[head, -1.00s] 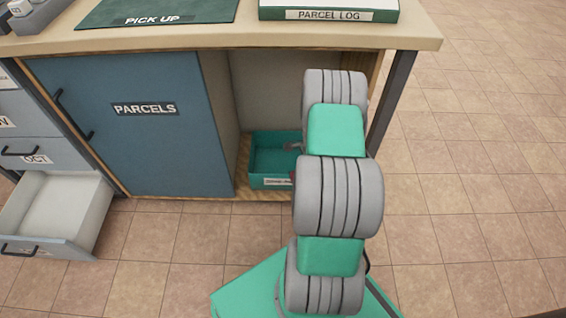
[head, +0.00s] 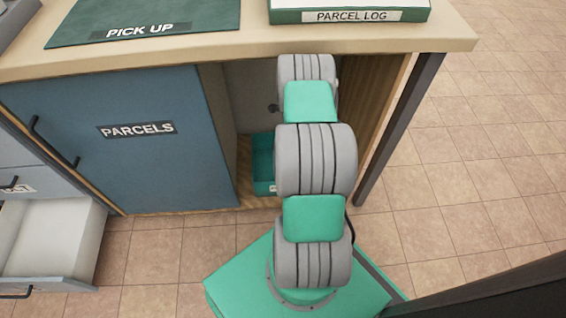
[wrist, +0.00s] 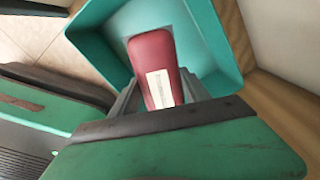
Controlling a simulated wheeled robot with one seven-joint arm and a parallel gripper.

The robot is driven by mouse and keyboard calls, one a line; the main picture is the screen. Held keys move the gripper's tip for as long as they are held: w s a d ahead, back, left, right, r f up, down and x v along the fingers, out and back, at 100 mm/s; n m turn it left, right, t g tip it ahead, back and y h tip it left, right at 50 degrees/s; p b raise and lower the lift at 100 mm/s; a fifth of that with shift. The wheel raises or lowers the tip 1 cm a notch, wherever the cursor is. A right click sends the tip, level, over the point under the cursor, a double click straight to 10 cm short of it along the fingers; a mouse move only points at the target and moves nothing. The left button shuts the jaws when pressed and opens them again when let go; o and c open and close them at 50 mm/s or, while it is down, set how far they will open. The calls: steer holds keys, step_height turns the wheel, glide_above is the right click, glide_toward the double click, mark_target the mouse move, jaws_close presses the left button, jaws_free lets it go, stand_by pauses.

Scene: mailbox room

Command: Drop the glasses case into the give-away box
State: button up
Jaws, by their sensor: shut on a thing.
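The glasses case (wrist: 152,52) is dark red with a white label. My gripper (wrist: 160,92) is shut on it, with grey fingers on both sides of its near end. In the wrist view the case shows against the inside of the teal give-away box (wrist: 215,40), whose walls surround its far end. I cannot tell whether the case touches the box floor. In the head view the box (head: 262,160) stands on the floor of the open compartment under the counter, partly behind my arm. My gripper and the case are hidden there.
The counter top (head: 250,40) lies above the compartment, with the parcel log (head: 350,15) on it. The closed parcels door (head: 120,150) is to the left and the table leg (head: 400,130) to the right. An open drawer (head: 45,250) juts out at the lower left.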

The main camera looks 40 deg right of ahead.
step_height(320, 180, down, 5)
steer(key=b, duration=0.3)
steer(key=shift+f, duration=0.2)
steer(key=o, duration=1.5)
steer(key=shift+r, duration=0.1)
steer(key=shift+s, duration=0.1)
step_height(320, 180, up, 8)
steer(key=p, duration=0.3)
